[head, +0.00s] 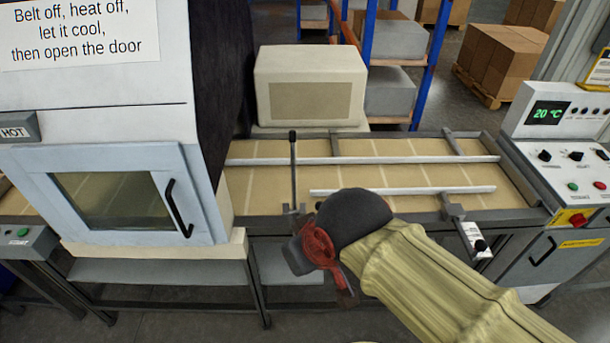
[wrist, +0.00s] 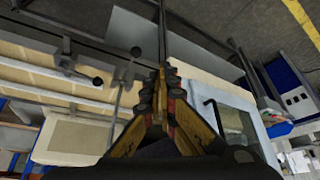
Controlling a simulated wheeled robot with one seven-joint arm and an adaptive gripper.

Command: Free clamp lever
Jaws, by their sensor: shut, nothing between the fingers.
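An upright dark lever (head: 293,170) with a knob on top stands at the near edge of the conveyor belt (head: 262,201) in the head view. A second clamp (head: 453,211) with a black knob (head: 480,246) sits on the near frame to the right, by the end of the shorter guide rail (head: 400,191). I cannot tell for sure which is the clamp lever. My gripper (head: 345,290) is in front of the belt's near edge, just right of the upright lever's foot. In the wrist view my gripper (wrist: 160,74) is shut and empty, with knobbed rods (wrist: 135,52) beside it.
A control panel (head: 565,150) reading 20 °C stands right. A cream box (head: 310,85) is behind the belt. A sign (head: 75,33) says to cool before opening the door.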

